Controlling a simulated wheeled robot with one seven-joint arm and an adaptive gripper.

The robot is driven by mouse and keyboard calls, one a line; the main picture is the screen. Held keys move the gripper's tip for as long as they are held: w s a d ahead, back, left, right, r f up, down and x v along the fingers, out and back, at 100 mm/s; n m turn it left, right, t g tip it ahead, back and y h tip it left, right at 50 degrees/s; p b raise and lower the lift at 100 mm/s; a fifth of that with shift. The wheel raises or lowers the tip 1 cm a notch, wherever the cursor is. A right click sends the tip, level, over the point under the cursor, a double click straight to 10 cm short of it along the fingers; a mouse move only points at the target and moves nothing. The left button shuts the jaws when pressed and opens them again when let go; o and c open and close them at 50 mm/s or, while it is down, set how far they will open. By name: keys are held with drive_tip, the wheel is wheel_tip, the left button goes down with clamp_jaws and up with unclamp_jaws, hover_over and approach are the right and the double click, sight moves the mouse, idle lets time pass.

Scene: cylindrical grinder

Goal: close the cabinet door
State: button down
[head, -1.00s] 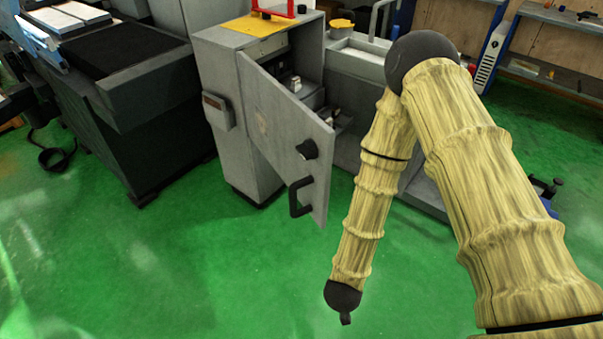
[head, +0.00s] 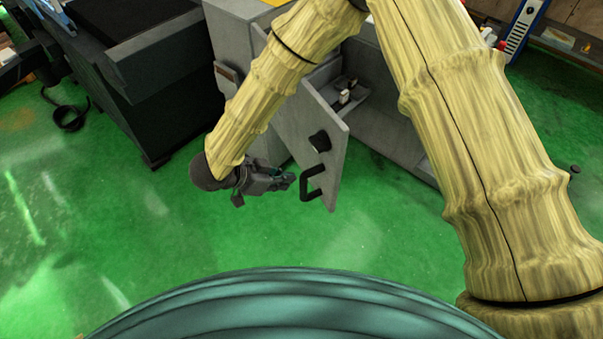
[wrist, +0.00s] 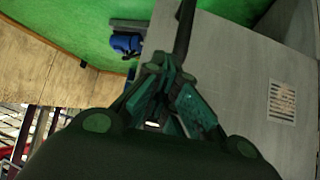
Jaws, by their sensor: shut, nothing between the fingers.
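The grey cabinet (head: 232,32) stands at the top middle of the head view. Its door (head: 335,112) is swung open toward me, and small items show inside behind it. The door carries a round black knob (head: 319,141) and a black handle (head: 312,184) near its free edge. My gripper (head: 290,179) is shut and empty, just left of the handle on the door's outer side. I cannot tell whether it touches the handle. In the wrist view my gripper (wrist: 165,95) points along the door face (wrist: 235,70), with the dark handle (wrist: 184,30) just beyond the fingers.
A dark machine (head: 150,75) stands left of the cabinet. My arm crosses the cabinet's front and hides part of it and of the door. Green floor (head: 240,245) is clear around the door's free edge. A blue object (wrist: 127,43) shows in the wrist view.

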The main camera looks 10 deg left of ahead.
sight(306, 184)
drive_tip(key=p+x, duration=0.2)
drive_tip(key=x, duration=0.7)
drive_tip(key=shift+f, duration=0.1)
drive_tip(key=shift+w+d+p, duration=0.45)
drive_tip(key=shift+w+d, duration=0.15)
drive_tip(key=shift+d, duration=0.25)
drive_tip(key=shift+w+d+p, duration=0.45)
drive_tip(key=shift+w+d, duration=0.1)
drive_tip(key=shift+d, duration=0.25)
drive_tip(key=shift+d, duration=0.1)
